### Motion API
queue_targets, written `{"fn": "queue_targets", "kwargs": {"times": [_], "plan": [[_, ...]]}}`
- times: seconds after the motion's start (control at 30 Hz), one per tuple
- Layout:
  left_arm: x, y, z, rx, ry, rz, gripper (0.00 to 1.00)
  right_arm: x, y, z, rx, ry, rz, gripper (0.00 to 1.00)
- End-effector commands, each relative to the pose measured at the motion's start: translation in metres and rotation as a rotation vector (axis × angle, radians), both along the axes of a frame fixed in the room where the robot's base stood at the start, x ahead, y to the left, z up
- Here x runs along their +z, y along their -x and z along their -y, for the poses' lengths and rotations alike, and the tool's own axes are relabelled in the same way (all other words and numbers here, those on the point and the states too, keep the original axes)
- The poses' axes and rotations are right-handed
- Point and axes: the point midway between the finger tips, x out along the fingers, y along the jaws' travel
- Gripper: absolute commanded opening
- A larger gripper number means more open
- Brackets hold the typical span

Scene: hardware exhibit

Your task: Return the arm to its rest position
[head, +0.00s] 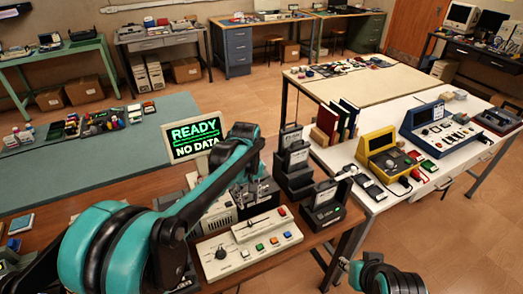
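My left arm is teal and black and reaches in from the lower left over the brown bench (95,205). Its wrist bends down in front of the display, and my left gripper (257,190) is over the grey equipment behind the control panel. Its fingers blend into that dark equipment, so I cannot tell whether they are open or shut. A teal and black part of my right arm shows at the bottom right edge; its gripper is not visible.
A control panel (248,243) with coloured buttons and a READY / NO DATA display (190,136) stand close by the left arm. Black stands (293,165) and a dark case (325,208) are to its right. A white table (430,185) holds yellow and blue instruments. Open floor (480,235) lies at right.

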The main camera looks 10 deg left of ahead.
Motion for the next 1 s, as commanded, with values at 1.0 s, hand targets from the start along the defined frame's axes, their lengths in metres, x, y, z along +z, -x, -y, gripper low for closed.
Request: {"fn": "queue_targets", "kwargs": {"times": [1.0], "plan": [[0.029,0.189,-0.055,-0.552,-0.167,0.580,0.34,0.000,0.000,0.000,0.000,0.000,0.000,0.34]]}}
